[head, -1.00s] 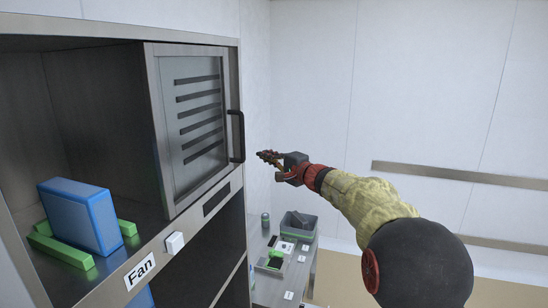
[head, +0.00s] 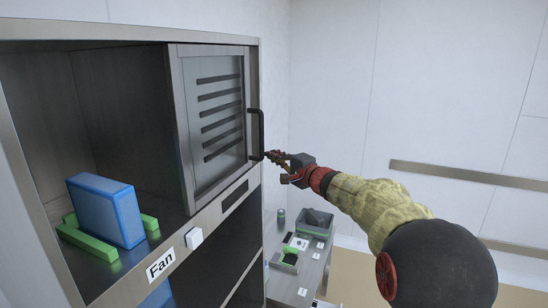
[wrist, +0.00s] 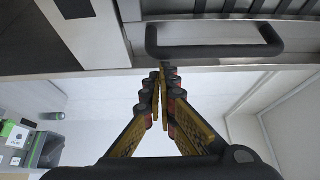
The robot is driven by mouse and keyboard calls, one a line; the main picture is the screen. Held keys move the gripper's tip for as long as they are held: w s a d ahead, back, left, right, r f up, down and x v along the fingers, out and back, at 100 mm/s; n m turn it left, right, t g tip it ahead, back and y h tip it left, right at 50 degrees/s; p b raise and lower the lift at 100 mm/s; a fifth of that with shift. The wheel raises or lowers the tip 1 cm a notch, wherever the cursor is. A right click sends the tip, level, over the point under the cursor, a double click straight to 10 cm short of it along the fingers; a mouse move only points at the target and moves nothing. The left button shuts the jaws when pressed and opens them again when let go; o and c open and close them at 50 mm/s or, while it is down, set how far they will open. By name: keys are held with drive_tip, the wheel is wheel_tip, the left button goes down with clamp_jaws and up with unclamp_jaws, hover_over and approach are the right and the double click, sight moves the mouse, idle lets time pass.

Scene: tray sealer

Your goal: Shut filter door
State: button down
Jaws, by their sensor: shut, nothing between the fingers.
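The filter door (head: 220,143) is a metal-framed clear panel with dark slots behind it, in the right half of the cabinet. It looks about flush with the cabinet front; I cannot tell whether it is fully shut. Its black bar handle (head: 257,134) stands upright on its right side and shows at the top of the wrist view (wrist: 215,52). My gripper (head: 269,155) is shut and empty, its tips close to the lower end of the handle on the right. In the wrist view, the closed fingertips (wrist: 164,76) lie just short of the handle; contact is unclear.
A blue block (head: 105,210) sits on green rails (head: 88,244) in the open left bay. A white switch (head: 194,238) and a "Fan" label (head: 160,265) are on the shelf front. A bench with a grey bin (head: 317,222) stands lower right.

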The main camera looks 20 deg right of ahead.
drive_tip(key=s+a+b, duration=1.8)
drive_tip(key=s, duration=0.3)
drive_tip(key=shift+s, duration=0.15)
drive_tip(key=shift+a, duration=0.1)
